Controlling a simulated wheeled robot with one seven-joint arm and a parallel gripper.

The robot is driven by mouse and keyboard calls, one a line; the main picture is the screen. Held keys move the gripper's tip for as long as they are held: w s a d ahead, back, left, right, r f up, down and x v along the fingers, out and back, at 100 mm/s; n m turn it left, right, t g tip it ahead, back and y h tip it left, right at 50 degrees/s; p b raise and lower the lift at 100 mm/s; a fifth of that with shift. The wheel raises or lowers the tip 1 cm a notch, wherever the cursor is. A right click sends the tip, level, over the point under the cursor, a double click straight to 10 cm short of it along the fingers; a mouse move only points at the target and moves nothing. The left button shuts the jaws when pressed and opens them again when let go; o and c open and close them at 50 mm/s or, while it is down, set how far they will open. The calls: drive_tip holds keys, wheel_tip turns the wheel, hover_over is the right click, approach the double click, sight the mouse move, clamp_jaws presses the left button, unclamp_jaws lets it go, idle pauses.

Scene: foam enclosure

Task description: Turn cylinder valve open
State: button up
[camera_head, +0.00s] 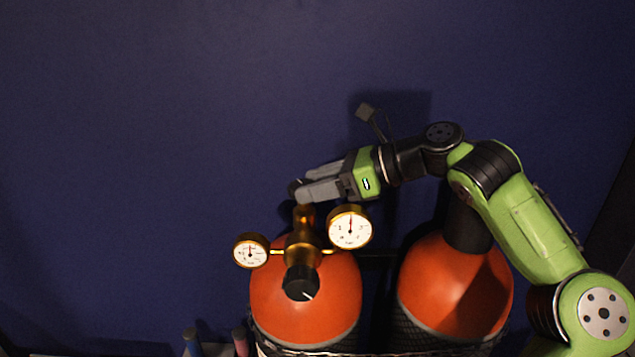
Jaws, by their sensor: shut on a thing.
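Two orange gas cylinders stand side by side at the bottom. The left cylinder (305,310) carries a brass valve and regulator (303,245) with two white-faced gauges, a left gauge (250,251) and a right gauge (350,229). A black regulator knob (300,283) with a white mark faces me. My gripper (300,187) comes in from the right above the brass stem. Its grey fingers are shut on the dark cylinder valve knob (293,187), which is mostly hidden between them.
The right cylinder (455,285) has a dark cap and stands under my arm. A dark mesh band (390,338) runs around the cylinders. A blue object (192,343) and a reddish one (240,341) show at the bottom edge. The dark blue wall (150,130) behind is bare.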

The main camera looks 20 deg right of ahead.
drive_tip(key=shift+r+p, duration=0.15)
drive_tip(key=shift+p, duration=0.2)
drive_tip(key=n+g+p, duration=0.1)
drive_tip(key=p, duration=0.1)
drive_tip(key=shift+w+r+p, duration=0.1)
drive_tip(key=shift+r+p, duration=0.1)
drive_tip(key=shift+p, duration=0.1)
drive_tip(key=shift+w+d+n+g+y+p, duration=0.15)
drive_tip(key=shift+n+g+y+p, duration=0.35)
drive_tip(key=shift+n+g+p, duration=0.5)
drive_tip(key=n+g, duration=0.1)
drive_tip(key=g, duration=0.1)
drive_tip(key=n+g+y, duration=0.1)
drive_tip(key=shift+w+f+n, duration=0.25)
drive_tip(key=shift+w+n, duration=0.05)
drive_tip(key=shift+w, duration=0.05)
drive_tip(key=shift+w+r+n+g, duration=0.1)
drive_tip(key=shift+r+n+g, duration=0.1)
drive_tip(key=shift+n+g, duration=0.35)
drive_tip(key=shift+w+r+n+g, duration=0.1)
drive_tip(key=shift+r+n+g, duration=0.1)
drive_tip(key=shift+n+g, duration=0.35)
drive_tip(key=shift+f+g, duration=0.4)
drive_tip(key=shift+f, duration=0.15)
drive_tip(key=o, duration=0.9)
drive_tip(key=shift+o, duration=0.8)
